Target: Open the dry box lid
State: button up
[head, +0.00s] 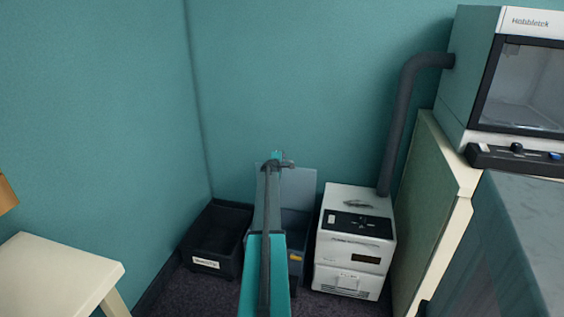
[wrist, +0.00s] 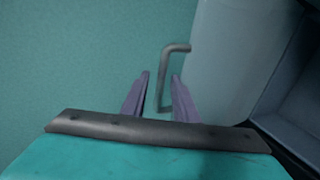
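The dry box (head: 296,267) appears to be the blue-grey bin on the floor, partly hidden behind my arm. Its lid (head: 301,184) stands raised against the teal wall; in the wrist view, the lid (wrist: 228,50) is a pale panel with the dark box interior (wrist: 290,100) to its right. A grey bent bar handle (wrist: 176,48) stands out at the lid's left edge. My gripper (wrist: 161,75) is open, its two purple fingers on either side of the handle with gaps showing. In the head view my arm hides the fingers.
A black open bin (head: 212,240) stands close on the left and a white machine (head: 353,245) close on the right. A dark hose (head: 400,120) rises to a cabinet (head: 520,80). A cream table (head: 62,270) is at the front left.

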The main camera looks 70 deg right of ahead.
jog(key=shift+a, duration=0.2)
jog(key=v, duration=1.3)
jog(key=shift+a, duration=0.2)
jog(key=shift+s, duration=0.15)
dwell(0.7)
